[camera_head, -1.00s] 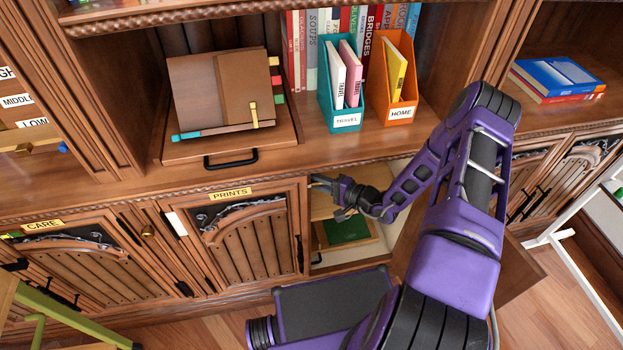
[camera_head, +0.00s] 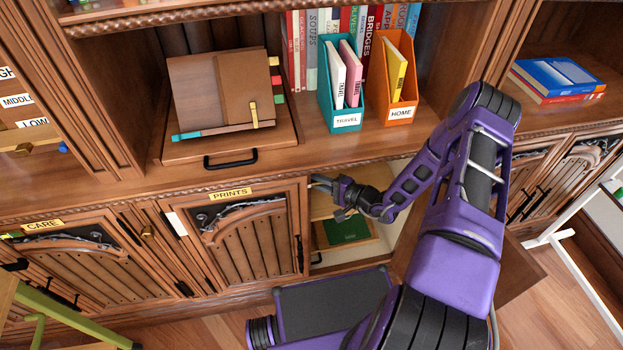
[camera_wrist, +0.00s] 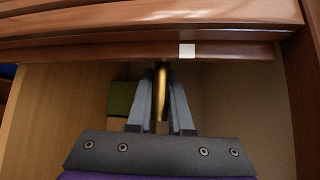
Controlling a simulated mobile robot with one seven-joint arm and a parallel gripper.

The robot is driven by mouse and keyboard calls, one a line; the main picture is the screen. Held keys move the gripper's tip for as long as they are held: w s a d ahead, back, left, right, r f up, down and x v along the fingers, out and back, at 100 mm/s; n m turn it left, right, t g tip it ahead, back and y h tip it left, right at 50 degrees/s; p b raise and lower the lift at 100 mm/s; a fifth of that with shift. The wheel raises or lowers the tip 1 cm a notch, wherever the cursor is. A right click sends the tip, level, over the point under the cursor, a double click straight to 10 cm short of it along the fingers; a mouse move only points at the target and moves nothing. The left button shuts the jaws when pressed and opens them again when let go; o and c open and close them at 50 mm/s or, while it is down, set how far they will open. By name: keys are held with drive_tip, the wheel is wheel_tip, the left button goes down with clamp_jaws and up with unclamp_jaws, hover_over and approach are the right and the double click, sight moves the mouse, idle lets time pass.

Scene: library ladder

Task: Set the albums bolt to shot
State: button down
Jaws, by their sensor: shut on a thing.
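My gripper (camera_head: 323,186) reaches into the open cupboard compartment (camera_head: 330,211) just right of the PRINTS door, close under the worktop edge. In the wrist view my gripper (camera_wrist: 161,85) is shut on a narrow upright brass piece (camera_wrist: 161,92), which looks like the albums bolt. The brass piece stands upright between the two grey fingers, below the wooden top rail (camera_wrist: 110,52). A small whitish square plate (camera_wrist: 187,50) sits on that rail, just right of the brass piece. No albums label shows, and the far end of the bolt is hidden.
The PRINTS door (camera_head: 250,240) is closed at the left. An open door panel (camera_head: 517,270) stands right of the compartment, partly behind my arm. A green item (camera_head: 347,231) lies inside. A book stand (camera_head: 222,95) and file boxes (camera_head: 343,118) stand on the worktop above.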

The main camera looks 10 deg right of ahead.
drive_tip(key=shift+w+r+p, duration=0.1)
drive_tip(key=shift+r+p, duration=0.55)
drive_tip(key=shift+r, duration=0.75)
drive_tip(key=c, duration=0.8)
unclamp_jaws()
drive_tip(key=shift+c, duration=0.2)
drive_tip(key=v, duration=1.7)
drive_tip(key=shift+s, duration=0.3)
drive_tip(key=shift+d, duration=0.15)
